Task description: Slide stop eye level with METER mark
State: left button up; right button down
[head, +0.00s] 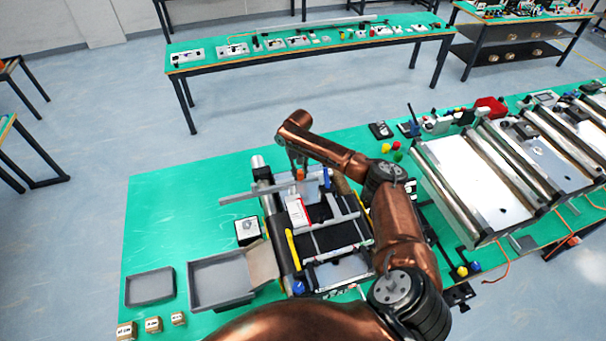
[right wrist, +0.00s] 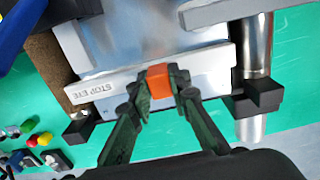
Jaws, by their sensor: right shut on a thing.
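The stop eye is a pale bar lettered "STOP EYE" (right wrist: 105,88) with an orange knob (right wrist: 159,81), lying across a mini conveyor's end in the right wrist view. My right gripper (right wrist: 160,90) is shut on the orange knob, one dark finger on each side. In the head view the orange knob (head: 300,174) shows small under my right gripper (head: 298,163), at the conveyor's far end. The conveyor (head: 325,236) has a dark belt carrying a red and white box (head: 297,212). I cannot make out the METER mark in either view. My left gripper is not in view.
Grey trays (head: 220,280) and small labelled boxes (head: 153,324) are at the front left of the green table (head: 180,212). Larger conveyors (head: 470,185) stand on the right. Black brackets (right wrist: 258,97) flank the bar. Red and yellow buttons (right wrist: 45,138) are at lower left in the wrist view.

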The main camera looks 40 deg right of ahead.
aim_at(300, 172)
jog(key=shift+w+r, duration=0.1)
jog(key=c, duration=1.9)
grip_release()
jog(key=shift+o, duration=0.5)
jog(key=shift+d, duration=0.1)
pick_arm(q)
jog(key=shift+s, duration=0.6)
pick_arm(e)
notch_tip(300, 172, up, 12)
